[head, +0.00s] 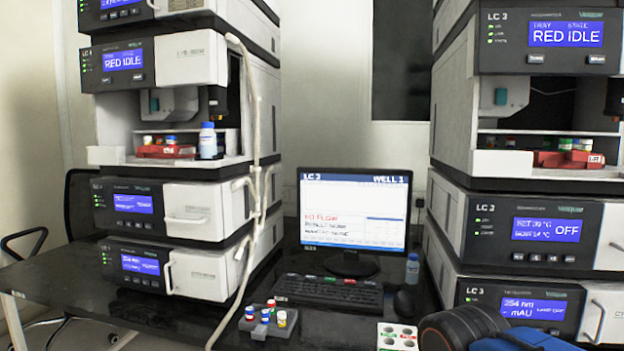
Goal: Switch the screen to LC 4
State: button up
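The screen (353,215) stands on the dark bench between two instrument stacks. Its header reads "LC 3" at left and "WELL 1" at right, with red text that looks like "NO FLOW" lower down. A black keyboard (328,292) lies in front of it, with a few red and green keys along its back edge. A mouse (405,303) sits to the right of the keyboard. A white pad (397,337) with several round coloured spots lies at the front edge of the view. My gripper is not in view; a blue and black part, probably my arm, shows at bottom right.
The left stack (222,217) and right stack (452,216) flank the screen; the right one is marked "LC 3". A grey rack (257,328) with several capped vials stands front left of the keyboard. A bottle (412,270) stands right of the screen. Pale tubing hangs down the left stack.

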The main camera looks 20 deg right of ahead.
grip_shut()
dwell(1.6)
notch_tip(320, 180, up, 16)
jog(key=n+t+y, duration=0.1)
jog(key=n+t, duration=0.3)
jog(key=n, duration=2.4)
send_over(292, 276)
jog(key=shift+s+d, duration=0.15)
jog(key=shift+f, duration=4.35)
